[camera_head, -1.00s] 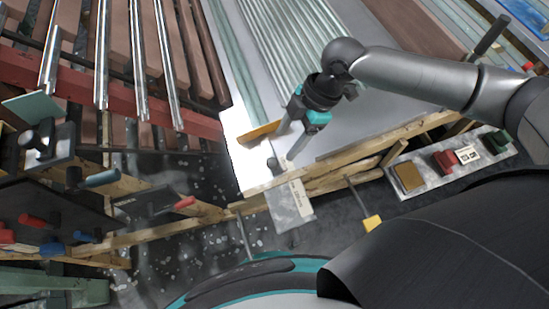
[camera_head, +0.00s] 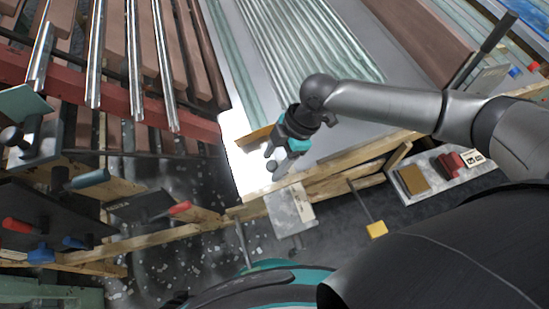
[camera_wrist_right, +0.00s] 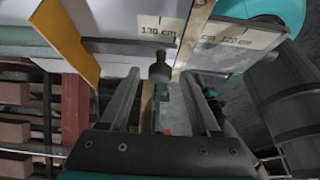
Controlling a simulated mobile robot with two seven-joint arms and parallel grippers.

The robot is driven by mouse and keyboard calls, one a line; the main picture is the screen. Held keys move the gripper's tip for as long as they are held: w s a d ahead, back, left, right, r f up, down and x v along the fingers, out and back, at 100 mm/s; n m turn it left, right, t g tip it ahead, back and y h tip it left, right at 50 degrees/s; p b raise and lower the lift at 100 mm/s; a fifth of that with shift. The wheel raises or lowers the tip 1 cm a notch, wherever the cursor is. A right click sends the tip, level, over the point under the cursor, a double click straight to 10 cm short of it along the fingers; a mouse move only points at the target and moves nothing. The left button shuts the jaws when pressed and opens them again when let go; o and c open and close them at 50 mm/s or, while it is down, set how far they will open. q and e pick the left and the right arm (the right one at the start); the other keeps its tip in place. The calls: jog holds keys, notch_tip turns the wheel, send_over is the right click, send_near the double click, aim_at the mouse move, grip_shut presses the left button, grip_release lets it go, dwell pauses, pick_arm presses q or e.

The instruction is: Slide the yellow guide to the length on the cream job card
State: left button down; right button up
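The yellow guide (camera_head: 257,136) is a flat orange-yellow plate near the front left corner of the pale bench top (camera_head: 236,163). It also shows in the wrist view (camera_wrist_right: 64,42). A dark round knob (camera_wrist_right: 160,70) stands near it. My right gripper (camera_head: 277,161) is open at the knob; in the wrist view its fingers (camera_wrist_right: 161,76) stand on either side of it, with gaps. A cream label (camera_wrist_right: 157,26) reads "130 cm"; another (camera_wrist_right: 236,38), partly hidden, reads "120 cm". I cannot tell which is the job card. My left gripper is not in view.
A metal plate (camera_head: 287,219) hangs at the bench's front wooden rail (camera_head: 345,160). A yellow-ended rod (camera_head: 376,229) and a tray of coloured blocks (camera_head: 430,185) lie to the right. Metal tubes (camera_head: 135,75) lie on a red rack at left.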

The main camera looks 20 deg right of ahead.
grip_shut()
dwell(1.2)
